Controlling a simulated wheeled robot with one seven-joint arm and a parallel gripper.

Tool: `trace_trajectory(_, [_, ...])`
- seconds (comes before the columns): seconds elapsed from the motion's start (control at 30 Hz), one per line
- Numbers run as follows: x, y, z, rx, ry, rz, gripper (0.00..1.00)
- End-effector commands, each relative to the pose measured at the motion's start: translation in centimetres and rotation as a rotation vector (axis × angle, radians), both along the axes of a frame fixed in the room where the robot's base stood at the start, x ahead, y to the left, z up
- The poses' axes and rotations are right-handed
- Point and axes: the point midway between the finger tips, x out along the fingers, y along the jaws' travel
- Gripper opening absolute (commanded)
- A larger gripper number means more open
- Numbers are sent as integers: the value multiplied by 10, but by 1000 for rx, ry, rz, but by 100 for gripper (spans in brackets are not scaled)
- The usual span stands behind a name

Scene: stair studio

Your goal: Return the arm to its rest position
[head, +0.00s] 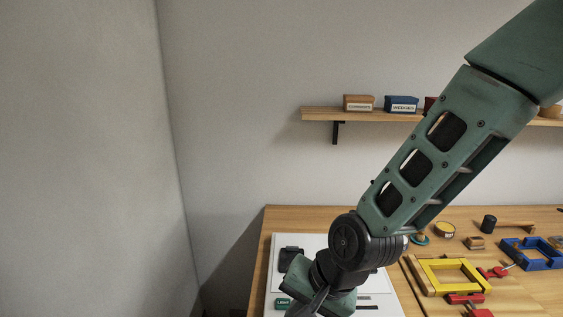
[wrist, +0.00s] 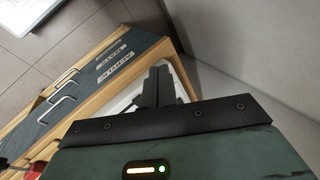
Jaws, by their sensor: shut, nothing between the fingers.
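My gripper (wrist: 155,84) shows in the wrist view as two dark fingers, closed together with nothing between them. In the head view my green arm comes down from the upper right and bends at a black joint. Its wrist end is low over the white board (head: 284,246) at the left end of the wooden workbench (head: 410,292). The fingertips cannot be made out clearly there.
A yellow frame (head: 428,277), a blue frame (head: 540,262), red clamps (head: 464,298) and a mallet (head: 489,223) lie on the bench right of my arm. A wall shelf (head: 318,114) holds boxes behind the arm. Drawers with metal handles (wrist: 62,82) show in the wrist view.

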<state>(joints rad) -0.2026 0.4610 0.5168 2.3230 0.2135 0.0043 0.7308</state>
Motion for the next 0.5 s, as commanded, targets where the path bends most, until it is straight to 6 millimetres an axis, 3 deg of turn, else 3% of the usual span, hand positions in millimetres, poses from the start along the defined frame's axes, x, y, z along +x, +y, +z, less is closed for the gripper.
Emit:
trace_trajectory(0.1, [-42,-25,13,-138,-51,279,0])
trace_trajectory(0.3, [-107,-74,31,-325,-77,690,0])
trace_trajectory(0.5, [-144,-108,41,-413,-66,922,0])
